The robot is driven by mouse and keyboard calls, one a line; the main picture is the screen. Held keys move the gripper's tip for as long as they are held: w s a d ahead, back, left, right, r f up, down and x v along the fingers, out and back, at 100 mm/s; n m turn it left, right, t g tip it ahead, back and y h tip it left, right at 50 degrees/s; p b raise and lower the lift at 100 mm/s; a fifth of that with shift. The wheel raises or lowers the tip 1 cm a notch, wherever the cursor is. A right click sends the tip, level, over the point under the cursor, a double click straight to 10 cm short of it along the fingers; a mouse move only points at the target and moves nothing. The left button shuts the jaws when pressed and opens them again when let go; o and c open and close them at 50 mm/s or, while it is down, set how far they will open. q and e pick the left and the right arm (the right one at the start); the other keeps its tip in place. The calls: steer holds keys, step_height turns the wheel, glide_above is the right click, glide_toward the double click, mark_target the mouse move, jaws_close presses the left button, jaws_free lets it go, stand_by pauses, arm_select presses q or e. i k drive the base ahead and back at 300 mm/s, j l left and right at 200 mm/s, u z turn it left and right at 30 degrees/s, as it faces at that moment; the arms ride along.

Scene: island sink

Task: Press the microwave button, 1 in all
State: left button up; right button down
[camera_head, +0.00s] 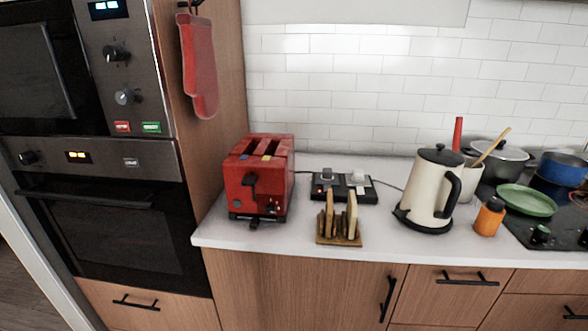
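The microwave (40,75) is built into the tall cabinet at the upper left, with a dark glass door and a vertical handle. Its control panel (125,75) on the right side has a lit display at the top and two round knobs. At the panel's bottom are a red button (122,127) and a green button (151,128), side by side, with labels too small to read. Nothing covers the buttons. Neither of my grippers shows in the head view.
An oven (125,225) sits below the microwave. A red oven mitt (198,65) hangs on the cabinet side. The counter (275,232) holds a red toaster (258,180), a toast rack (338,222), a power strip (343,188), a cream kettle (428,190) and cookware. Space before the microwave is clear.

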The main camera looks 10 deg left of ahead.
mark_target(149, 127)
steer(key=u, duration=1.4)
